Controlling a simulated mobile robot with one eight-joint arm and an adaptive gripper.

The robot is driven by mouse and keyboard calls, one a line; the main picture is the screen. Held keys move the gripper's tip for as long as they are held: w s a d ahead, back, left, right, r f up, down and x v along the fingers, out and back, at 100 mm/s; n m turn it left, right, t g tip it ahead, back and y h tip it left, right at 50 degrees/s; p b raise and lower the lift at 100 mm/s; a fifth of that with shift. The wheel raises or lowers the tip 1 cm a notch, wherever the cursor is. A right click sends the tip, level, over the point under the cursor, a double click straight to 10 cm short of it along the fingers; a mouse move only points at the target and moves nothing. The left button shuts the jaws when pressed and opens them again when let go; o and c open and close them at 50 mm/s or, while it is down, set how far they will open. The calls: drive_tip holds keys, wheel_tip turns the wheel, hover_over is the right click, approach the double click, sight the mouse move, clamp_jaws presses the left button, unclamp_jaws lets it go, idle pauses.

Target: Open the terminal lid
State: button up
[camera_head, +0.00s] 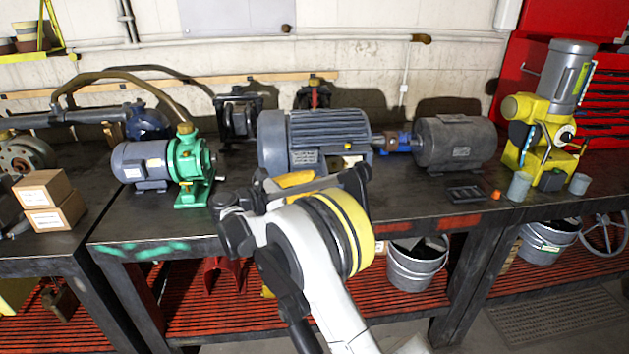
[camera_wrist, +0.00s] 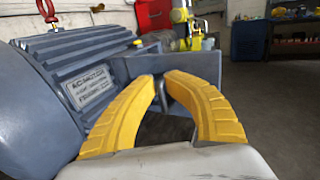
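The large blue-grey motor (camera_head: 322,134) stands on the workbench, and its "AC MOTOR" plate (camera_wrist: 92,86) faces me in the wrist view. A grey terminal box (camera_wrist: 197,66) sticks out from the motor's side, next to the plate. I cannot make out the edge between its lid and body. My gripper (camera_wrist: 161,78) is at the box's near side, in front of the motor. Its two curved yellow fingers have their tips close together, with a narrow gap. A thin grey piece shows between and behind the tips. I cannot tell whether they grip it. My arm hides the motor's lower part in the head view.
A green pump with a small motor (camera_head: 190,165) stands to the left. A dark grey motor (camera_head: 455,143) on a blue coupling and a yellow machine (camera_head: 540,120) stand to the right. Cardboard boxes (camera_head: 48,200) sit at the far left.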

drive_tip(key=shift+o, duration=1.2)
drive_tip(key=shift+w+d, duration=0.1)
drive_tip(key=v, duration=1.2)
drive_tip(key=shift+f, duration=0.1)
